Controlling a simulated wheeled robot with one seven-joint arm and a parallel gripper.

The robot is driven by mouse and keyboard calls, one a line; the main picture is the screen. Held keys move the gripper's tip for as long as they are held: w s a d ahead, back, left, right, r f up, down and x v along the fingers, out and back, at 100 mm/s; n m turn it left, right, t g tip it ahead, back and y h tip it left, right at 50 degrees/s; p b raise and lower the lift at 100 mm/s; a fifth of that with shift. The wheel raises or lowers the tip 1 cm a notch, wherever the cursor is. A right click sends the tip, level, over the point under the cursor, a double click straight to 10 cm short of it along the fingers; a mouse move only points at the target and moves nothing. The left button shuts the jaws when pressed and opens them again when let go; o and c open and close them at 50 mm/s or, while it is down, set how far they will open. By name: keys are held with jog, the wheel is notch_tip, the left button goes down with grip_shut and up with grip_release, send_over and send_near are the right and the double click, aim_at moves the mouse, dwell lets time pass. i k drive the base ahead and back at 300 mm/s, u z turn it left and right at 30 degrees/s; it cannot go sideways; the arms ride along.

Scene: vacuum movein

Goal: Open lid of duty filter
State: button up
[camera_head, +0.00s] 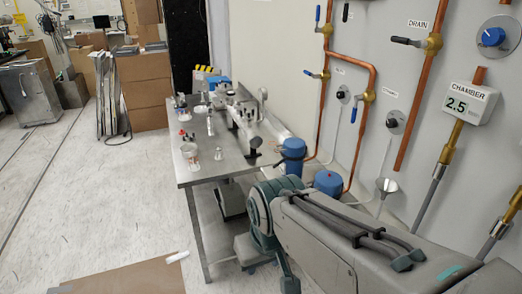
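Two blue capped canisters, which look like filter housings, stand between the steel table and the pipe wall. The farther blue canister (293,157) has a blue top that looks closed. The nearer blue canister (328,181) has a small reddish spot on top, and its lower part is hidden behind my arm. I see no readable label telling which is the duty filter. My grey and teal arm fills the lower right, in front of the canisters. My gripper is not in view.
A steel table (215,166) holds metal fittings and small containers. Copper pipes (372,85) with blue-handled valves run along the right wall, beside a chamber readout (470,103). A brown board (125,278) lies on the floor. Open floor lies to the left.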

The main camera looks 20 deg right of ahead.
aim_at(294, 146)
jog(key=u, duration=0.35)
jog(key=i, duration=1.25)
jog(key=z, duration=0.55)
